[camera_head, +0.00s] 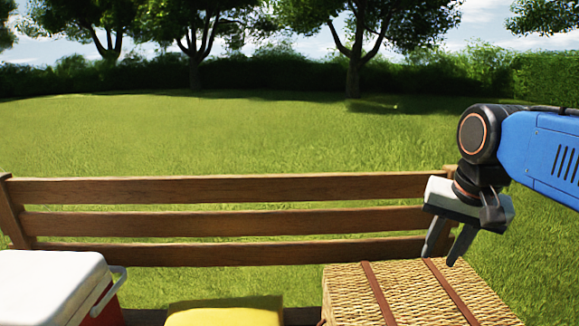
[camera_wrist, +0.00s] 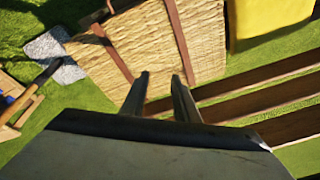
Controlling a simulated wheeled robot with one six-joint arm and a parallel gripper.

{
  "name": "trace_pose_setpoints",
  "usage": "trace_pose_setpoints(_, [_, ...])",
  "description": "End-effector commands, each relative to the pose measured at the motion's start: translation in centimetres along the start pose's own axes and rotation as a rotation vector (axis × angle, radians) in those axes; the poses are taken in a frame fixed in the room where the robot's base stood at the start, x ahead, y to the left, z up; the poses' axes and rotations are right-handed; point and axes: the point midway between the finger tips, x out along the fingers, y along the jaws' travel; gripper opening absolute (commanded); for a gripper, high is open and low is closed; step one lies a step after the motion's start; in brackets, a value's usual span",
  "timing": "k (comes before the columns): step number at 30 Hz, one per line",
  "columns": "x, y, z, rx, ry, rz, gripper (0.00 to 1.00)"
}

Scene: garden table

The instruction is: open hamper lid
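The wicker hamper (camera_head: 410,295) stands at the lower right of the head view, its woven lid shut with two brown leather straps across it. It also shows at the top middle of the wrist view (camera_wrist: 155,45). My gripper (camera_head: 443,258) hangs pointing down over the hamper's back edge, near the bench back. Its two fingers are apart with nothing between them, and they show in the wrist view (camera_wrist: 160,82) in front of the hamper. I cannot tell whether a fingertip touches the lid.
A wooden bench back (camera_head: 230,222) runs behind the hamper. A yellow object (camera_head: 225,312) and a white-lidded red cooler (camera_head: 55,285) stand to the left.

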Motion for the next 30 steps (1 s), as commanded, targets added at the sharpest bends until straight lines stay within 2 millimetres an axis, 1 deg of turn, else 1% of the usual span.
trace_pose_setpoints(1, [1.3,0.7,1.6,-0.055,0.017,-0.009,0.28])
trace_pose_setpoints(6, [5.7,2.7,6.1,-0.25,0.077,-0.031,0.28])
trace_pose_setpoints(9, [8.0,3.7,8.2,-0.345,0.108,-0.037,0.28])
trace_pose_setpoints(12, [9.7,4.3,9.6,-0.414,0.132,-0.041,0.28])
trace_pose_setpoints(14, [10.4,4.6,10.2,-0.442,0.14,-0.041,0.28])
trace_pose_setpoints(18, [11.1,4.8,10.8,-0.472,0.151,-0.042,0.0])
trace_pose_setpoints(30, [11.1,4.8,10.7,-0.472,0.151,-0.042,0.0])
